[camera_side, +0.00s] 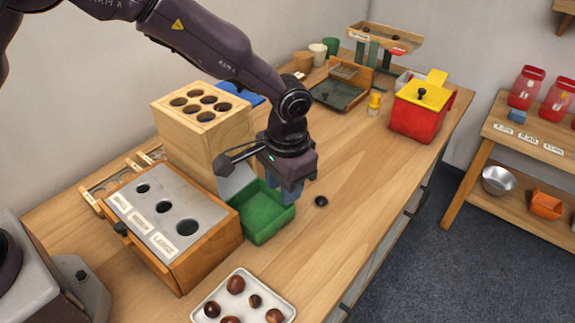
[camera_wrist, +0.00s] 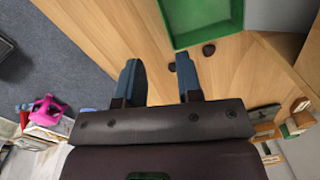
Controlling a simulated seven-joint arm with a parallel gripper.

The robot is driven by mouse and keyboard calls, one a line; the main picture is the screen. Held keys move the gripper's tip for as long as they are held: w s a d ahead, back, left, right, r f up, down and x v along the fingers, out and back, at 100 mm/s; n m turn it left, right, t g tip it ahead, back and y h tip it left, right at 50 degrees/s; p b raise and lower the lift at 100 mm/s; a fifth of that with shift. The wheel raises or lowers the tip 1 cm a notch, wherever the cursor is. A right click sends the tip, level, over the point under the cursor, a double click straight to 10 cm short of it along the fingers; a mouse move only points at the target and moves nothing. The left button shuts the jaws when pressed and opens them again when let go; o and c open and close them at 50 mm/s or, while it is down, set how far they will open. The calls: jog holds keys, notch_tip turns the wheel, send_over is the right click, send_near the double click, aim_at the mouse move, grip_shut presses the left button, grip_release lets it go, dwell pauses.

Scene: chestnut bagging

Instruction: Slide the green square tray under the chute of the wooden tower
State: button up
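The green square tray (camera_side: 262,235) sits on the table in front of the wooden tower (camera_side: 190,150), which has round holes in its top. The tower's grey chute (camera_side: 236,181) slopes down towards the tray's back side; I cannot tell whether its lip overhangs the tray. My gripper (camera_side: 291,196) is low beside the tray's right side and partly hides it. In the wrist view my gripper (camera_wrist: 159,73) is open, its blue fingers apart with bare table between them.
A dark round object (camera_side: 321,201) lies right of my gripper. A wooden box with a grey holed top (camera_side: 165,210) stands left of the tray. A white tray of chestnuts (camera_side: 208,293) lies in front. A red bin (camera_side: 418,118) stands farther back. The table's right side is mostly clear.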

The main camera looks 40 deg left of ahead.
aim_at(277, 203)
jog(key=w+m+y, duration=0.1)
jog(key=m, duration=0.4)
jog(key=w+m+y, duration=0.1)
jog(key=w+m, duration=0.1)
jog(key=m, duration=0.3)
jog(key=w+a+r+m+y, duration=0.1)
jog(key=m+y, duration=0.1)
jog(key=m, duration=0.4)
jog(key=shift+w+a+t, duration=0.1)
jog(key=shift+w+t, duration=0.2)
jog(key=x, duration=1.3)
grip_shut()
grip_release()
